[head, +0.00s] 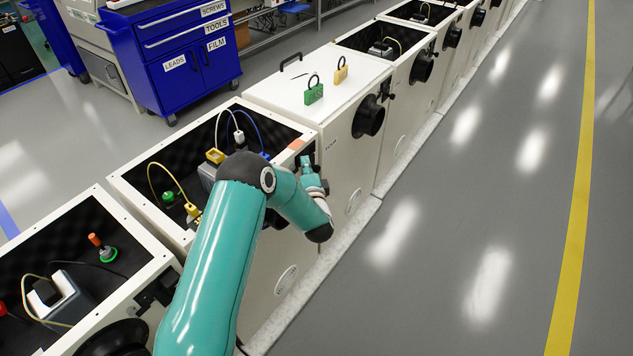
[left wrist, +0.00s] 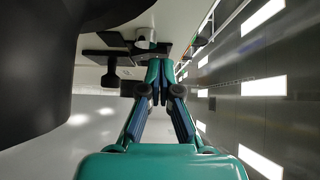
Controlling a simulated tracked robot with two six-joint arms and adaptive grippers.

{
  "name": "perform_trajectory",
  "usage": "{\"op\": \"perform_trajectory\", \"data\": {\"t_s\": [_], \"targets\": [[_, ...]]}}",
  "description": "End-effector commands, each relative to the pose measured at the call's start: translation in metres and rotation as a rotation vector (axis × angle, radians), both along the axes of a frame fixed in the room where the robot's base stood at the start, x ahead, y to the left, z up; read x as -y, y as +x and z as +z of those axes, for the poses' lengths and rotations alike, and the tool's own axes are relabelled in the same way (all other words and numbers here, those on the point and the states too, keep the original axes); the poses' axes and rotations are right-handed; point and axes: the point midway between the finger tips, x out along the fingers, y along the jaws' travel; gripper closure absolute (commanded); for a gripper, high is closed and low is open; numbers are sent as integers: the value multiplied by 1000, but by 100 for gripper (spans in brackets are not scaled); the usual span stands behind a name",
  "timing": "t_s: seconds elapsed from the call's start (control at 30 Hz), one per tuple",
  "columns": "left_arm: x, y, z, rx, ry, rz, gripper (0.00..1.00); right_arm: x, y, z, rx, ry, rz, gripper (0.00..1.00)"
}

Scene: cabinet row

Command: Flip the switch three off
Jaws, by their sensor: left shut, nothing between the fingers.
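My left gripper (head: 307,164) is at the front face of the open-topped cabinet in the middle, near its upper right corner. In the left wrist view my left gripper (left wrist: 160,72) is shut, its two fingertips together and empty. Its tips are just below a small black fitting with a round metallic end (left wrist: 146,40) on the cabinet face. I cannot tell whether they touch it, or whether this fitting is switch three. In the head view my own arm and gripper hide this spot. My right gripper is in neither view.
Black round ports (head: 369,117) stick out from the cabinet fronts. A large black shape (left wrist: 35,70) fills the left of the wrist view. The aisle floor (head: 470,200) is clear.

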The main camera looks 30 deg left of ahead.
Motion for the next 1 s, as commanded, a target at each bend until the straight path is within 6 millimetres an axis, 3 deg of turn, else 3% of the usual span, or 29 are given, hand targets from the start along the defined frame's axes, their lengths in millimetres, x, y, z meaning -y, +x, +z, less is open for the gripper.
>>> {"op": "perform_trajectory", "data": {"t_s": [0.17,0.5,0.7,1.0], "targets": [[38,2,8,5,6,-24,100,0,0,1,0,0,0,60],[86,-54,13,3,6,-29,100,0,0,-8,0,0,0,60],[99,-71,15,2,4,-26,100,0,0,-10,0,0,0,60],[100,-75,16,4,5,-23,100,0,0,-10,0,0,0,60]]}}
